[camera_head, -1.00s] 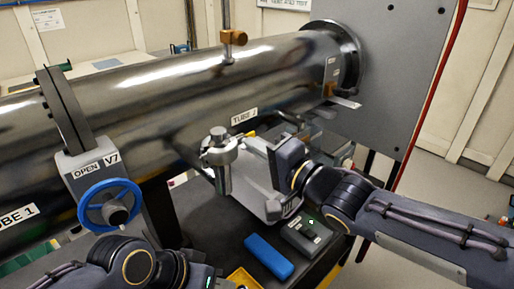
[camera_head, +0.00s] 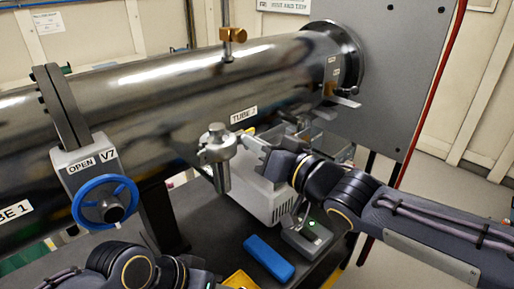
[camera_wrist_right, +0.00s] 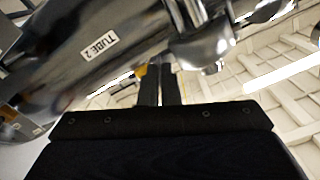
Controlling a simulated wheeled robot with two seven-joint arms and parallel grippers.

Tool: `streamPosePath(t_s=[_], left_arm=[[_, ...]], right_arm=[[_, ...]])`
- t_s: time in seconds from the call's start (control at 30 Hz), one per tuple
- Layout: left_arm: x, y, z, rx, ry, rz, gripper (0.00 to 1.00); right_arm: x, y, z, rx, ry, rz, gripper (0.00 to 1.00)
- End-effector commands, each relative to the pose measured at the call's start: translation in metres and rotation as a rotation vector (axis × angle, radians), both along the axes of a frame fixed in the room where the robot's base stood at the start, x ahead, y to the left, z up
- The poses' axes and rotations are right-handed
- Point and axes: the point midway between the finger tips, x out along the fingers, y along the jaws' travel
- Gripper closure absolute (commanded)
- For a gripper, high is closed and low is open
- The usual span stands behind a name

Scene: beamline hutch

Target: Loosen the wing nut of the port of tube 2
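Tube 2 (camera_head: 180,95) is a long polished metal tube with a "TUBE 2" label (camera_head: 243,115), also seen in the right wrist view (camera_wrist_right: 98,47). Its port (camera_head: 218,155) is a metal fitting with a clamp collar, hanging at the tube's near side. In the wrist view it seems to be the shiny flange (camera_wrist_right: 200,48) right of the fingers. I cannot make out the wing nut clearly. My right gripper (camera_head: 250,143) is just right of the port, apart from it. Its fingers (camera_wrist_right: 160,72) show a narrow gap with nothing visible between them. My left gripper is out of view.
A valve with a blue handwheel (camera_head: 105,201) marked "OPEN V7" stands at left. A yellow tray (camera_head: 241,280) is in front.

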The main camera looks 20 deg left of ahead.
Motion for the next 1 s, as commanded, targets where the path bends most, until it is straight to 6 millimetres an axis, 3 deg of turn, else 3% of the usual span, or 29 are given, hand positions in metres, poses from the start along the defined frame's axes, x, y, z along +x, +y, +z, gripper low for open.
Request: streamPosePath(t_s=[0.43, 1.0], left_arm=[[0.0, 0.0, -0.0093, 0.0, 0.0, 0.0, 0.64], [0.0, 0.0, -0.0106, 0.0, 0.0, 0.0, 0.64]], right_arm=[[0.0002, -0.0001, -0.0009, -0.11, -0.265, 0.0, 1.0], [0.0, 0.0002, 0.0, -0.137, -0.329, 0.0, 1.0]])
